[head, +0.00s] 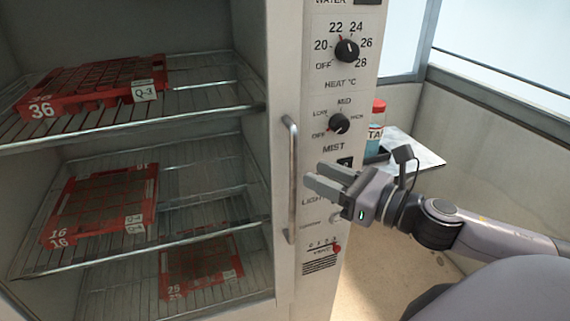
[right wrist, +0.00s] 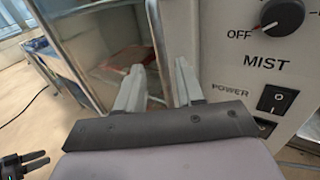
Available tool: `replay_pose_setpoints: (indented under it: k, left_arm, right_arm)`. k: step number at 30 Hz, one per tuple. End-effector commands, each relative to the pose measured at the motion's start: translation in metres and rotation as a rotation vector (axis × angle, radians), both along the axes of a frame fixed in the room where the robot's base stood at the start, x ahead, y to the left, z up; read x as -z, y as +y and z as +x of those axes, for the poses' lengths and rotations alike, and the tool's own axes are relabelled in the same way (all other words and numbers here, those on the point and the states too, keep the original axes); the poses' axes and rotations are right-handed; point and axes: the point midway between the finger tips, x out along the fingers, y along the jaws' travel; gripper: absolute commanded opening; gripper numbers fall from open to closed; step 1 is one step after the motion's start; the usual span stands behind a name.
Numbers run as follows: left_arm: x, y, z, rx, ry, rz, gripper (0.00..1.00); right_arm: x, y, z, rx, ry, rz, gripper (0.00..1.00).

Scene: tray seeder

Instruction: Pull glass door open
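The glass door (head: 205,150) of the cabinet looks shut, with shelves showing through it. Its vertical metal bar handle (head: 291,185) runs along the right edge, and it also shows in the right wrist view (right wrist: 157,40). My right gripper (head: 318,182) is just right of the handle in the head view, in front of the control panel. Its fingers are apart and empty. In the right wrist view the handle appears in the gap between the fingertips (right wrist: 158,78), farther off; I see no contact. My left gripper (right wrist: 40,160) shows small at the lower left, fingers apart.
Red trays (head: 100,205) sit on wire shelves inside the cabinet. The control panel (head: 325,150) has knobs and switches beside the handle. Behind it, a bottle with a red cap (head: 378,125) stands near a white sheet (head: 415,150). A wall (head: 490,130) bounds the right.

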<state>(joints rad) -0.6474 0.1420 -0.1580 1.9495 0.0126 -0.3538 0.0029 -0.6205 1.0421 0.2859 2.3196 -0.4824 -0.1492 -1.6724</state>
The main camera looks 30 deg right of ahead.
Motion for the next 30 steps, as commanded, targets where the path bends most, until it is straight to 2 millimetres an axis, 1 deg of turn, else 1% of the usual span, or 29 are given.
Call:
replay_pose_setpoints:
  k: [11, 30]
  left_arm:
    - [0.002, -0.001, 0.0, 0.001, 0.0, -0.002, 0.49]
    - [-0.007, -0.001, -0.001, 0.0, 0.002, -0.003, 0.49]
  right_arm:
    - [-0.001, 0.007, 0.021, 0.002, -0.001, 0.003, 0.37]
    - [0.0, 0.02, 0.059, 0.005, 0.002, 0.006, 0.37]
